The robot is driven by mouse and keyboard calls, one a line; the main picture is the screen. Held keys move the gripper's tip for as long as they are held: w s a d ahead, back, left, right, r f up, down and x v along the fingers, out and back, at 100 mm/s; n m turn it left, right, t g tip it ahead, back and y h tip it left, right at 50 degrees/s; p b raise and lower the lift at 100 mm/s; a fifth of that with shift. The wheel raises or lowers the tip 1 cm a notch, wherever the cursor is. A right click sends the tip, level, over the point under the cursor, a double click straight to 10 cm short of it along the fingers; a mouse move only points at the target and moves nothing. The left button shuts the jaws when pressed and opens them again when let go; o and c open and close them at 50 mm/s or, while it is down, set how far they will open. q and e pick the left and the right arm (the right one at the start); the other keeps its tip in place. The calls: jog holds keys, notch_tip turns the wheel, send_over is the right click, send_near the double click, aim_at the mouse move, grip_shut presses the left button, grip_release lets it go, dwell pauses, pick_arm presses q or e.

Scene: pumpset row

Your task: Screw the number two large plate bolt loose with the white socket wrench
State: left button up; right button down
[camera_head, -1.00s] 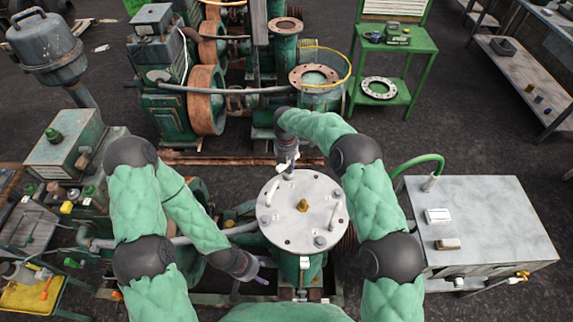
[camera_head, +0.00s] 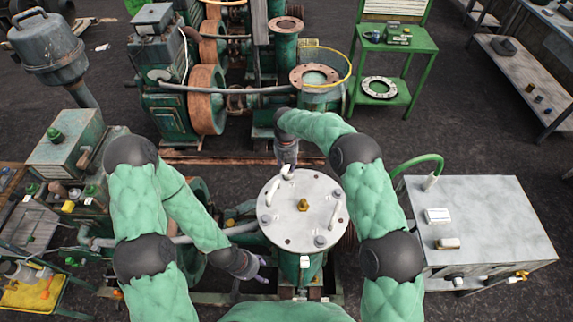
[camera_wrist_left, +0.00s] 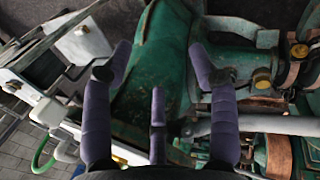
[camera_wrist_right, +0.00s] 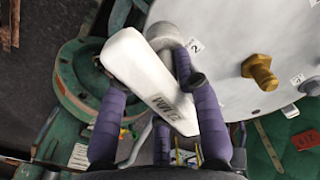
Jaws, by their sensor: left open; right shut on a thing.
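The large round plate (camera_head: 290,225) is pale metal with bolts around its rim and a brass fitting (camera_head: 303,205) in the middle. My right gripper (camera_wrist_right: 162,85) is shut on the white socket wrench (camera_wrist_right: 140,70), whose pale body slants across the fingers. In the head view the wrench (camera_head: 287,172) is at the plate's far edge. The wrench's far end is by a grey round part beside the number 2 label (camera_wrist_right: 194,46); bolt number two is largely hidden, and I cannot tell how the socket sits on it. My left gripper (camera_head: 262,272) is open and empty, low to the left of the plate.
A grey metal cabinet (camera_head: 500,215) with small boxes on top stands right of the plate. Green pump machinery (camera_head: 165,110) stands behind and left. A green trolley (camera_head: 420,48) is at the back. Open dark floor lies between the trolley and the right-hand workbench.

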jog(key=n, duration=0.4)
jog(key=shift+s+f, duration=0.15)
jog(key=shift+s, duration=0.05)
jog(key=shift+p, duration=0.3)
jog(key=shift+w+r+p, duration=0.1)
jog(key=shift+r+p, duration=1.25)
jog(key=shift+r, duration=1.25)
jog(key=c, duration=1.6)
grip_release()
grip_shut()
